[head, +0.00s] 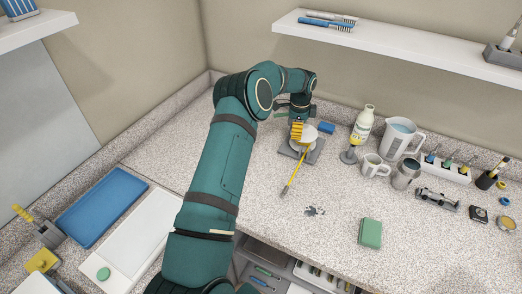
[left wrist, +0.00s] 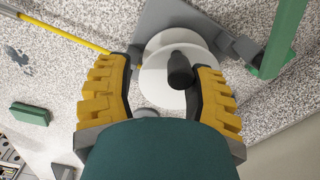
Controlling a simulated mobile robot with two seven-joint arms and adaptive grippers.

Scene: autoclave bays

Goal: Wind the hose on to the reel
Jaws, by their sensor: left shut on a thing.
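The reel (head: 309,135) is white and stands on a grey base plate (head: 314,153) on the speckled counter. In the left wrist view the reel (left wrist: 155,84) shows two white discs and a dark handle knob (left wrist: 180,70). The yellow hose (head: 292,178) runs from the reel toward the front of the counter, ending near a dark patch. It also shows in the left wrist view (left wrist: 65,33). My left gripper (head: 297,129) is over the reel, its yellow fingers around the knob; their exact contact is hidden. My right gripper is not in view.
A bottle (head: 362,124), white jug (head: 402,138), mug (head: 375,165) and metal cup (head: 405,174) stand right of the reel. A green block (head: 370,233) lies near the front edge. A blue block (head: 327,127) lies behind the reel. A shelf (head: 410,45) hangs above.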

